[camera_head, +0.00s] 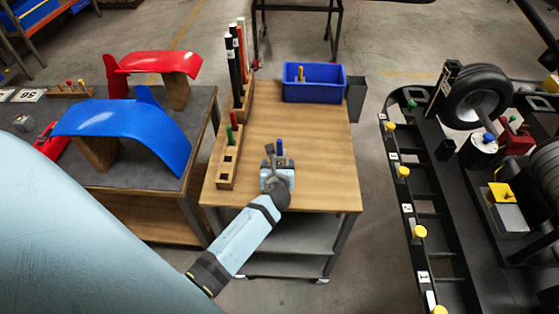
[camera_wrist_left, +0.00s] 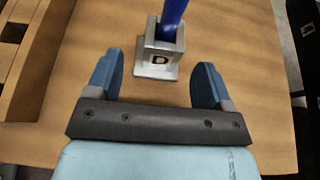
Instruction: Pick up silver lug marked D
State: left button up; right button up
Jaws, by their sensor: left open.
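The silver lug marked D (camera_wrist_left: 158,58) stands upright on the wooden cart top, with a blue peg (camera_wrist_left: 171,18) rising from it. The blue peg also shows in the head view (camera_head: 279,147), where my gripper hides most of the lug. My left gripper (camera_wrist_left: 156,84) is open. In the left wrist view its two blue fingertips are apart, with the lug just beyond them and between their lines. Nothing is held. My right gripper is in neither view.
A wooden rack (camera_head: 228,160) with green and red pegs stands on the cart's left side. A blue bin (camera_head: 314,90) sits at the cart's back. A table with a blue fender (camera_head: 125,125) is to the left, and a black kart frame (camera_head: 430,220) is to the right.

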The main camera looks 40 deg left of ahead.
aim_at(279, 160)
pick_arm(q)
jog(key=x, duration=0.6)
jog(key=shift+w+d+r, duration=0.15)
jog(key=shift+r, duration=0.1)
jog(key=c, duration=1.3)
jog(key=shift+o, duration=0.2)
